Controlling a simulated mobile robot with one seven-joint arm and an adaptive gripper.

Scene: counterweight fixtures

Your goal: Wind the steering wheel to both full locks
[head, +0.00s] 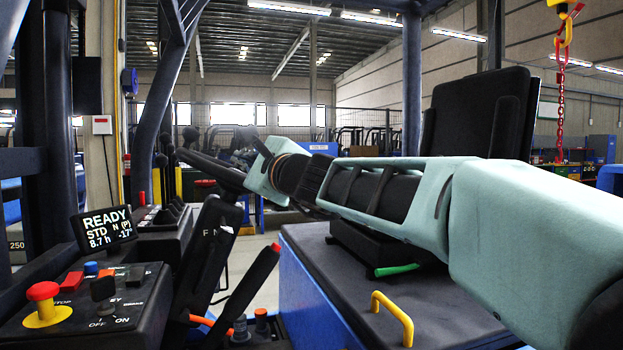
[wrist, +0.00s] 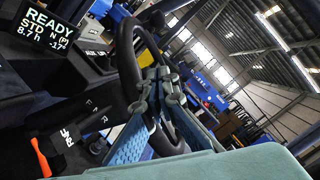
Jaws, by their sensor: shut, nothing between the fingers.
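The black steering wheel (head: 208,167) is seen nearly edge-on in the head view, left of the end of my arm. In the wrist view its rim (wrist: 126,62) curves down the middle of the picture. My gripper (wrist: 168,82) has its fingers drawn together with nothing between them, at the rim. Whether they touch the rim I cannot tell. In the head view my wrist largely hides the fingers. A small display (head: 104,224) reads READY, STD, N (P), 8.7 h and -17°. It also shows in the wrist view (wrist: 52,35).
A console with a red stop button (head: 43,292) and a key switch is at lower left. A blue-sided dark cover with a yellow handle (head: 392,318) lies under my arm. Dark posts frame the left.

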